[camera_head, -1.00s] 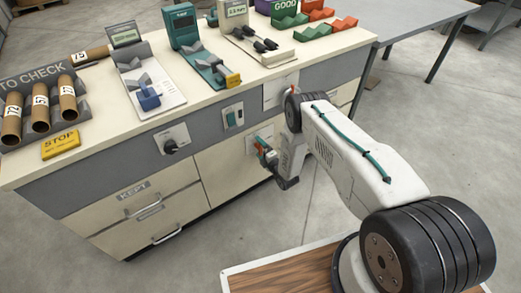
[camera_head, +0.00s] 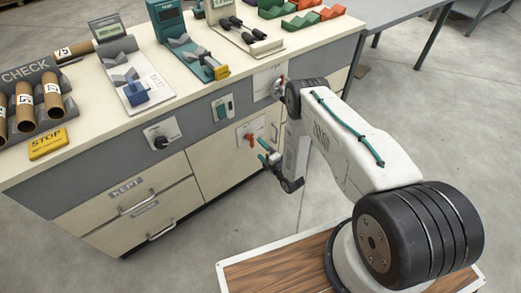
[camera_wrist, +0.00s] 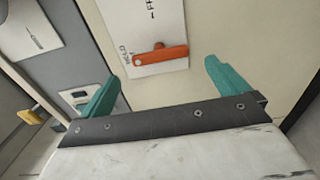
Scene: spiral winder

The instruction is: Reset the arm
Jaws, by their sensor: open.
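My gripper (camera_head: 264,151) is in front of the cabinet's front face, below the worktop edge. Its two teal fingers are apart and nothing is between them; in the wrist view the open gripper (camera_wrist: 165,85) faces the cabinet. An orange-red handle (camera_head: 250,140) on a white plate sits just left of and above the fingers in the head view. In the wrist view the orange handle (camera_wrist: 160,55) lies roughly crosswise beyond the fingers, with a visible gap. My arm is bent, with its forearm hanging down near the cabinet.
The worktop (camera_head: 110,113) holds a rack of cardboard tubes (camera_head: 25,105), a yellow STOP block (camera_head: 48,143) and several devices. A black knob (camera_head: 160,142), a green switch (camera_head: 223,107) and drawer handles (camera_head: 162,231) stick out from the cabinet front.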

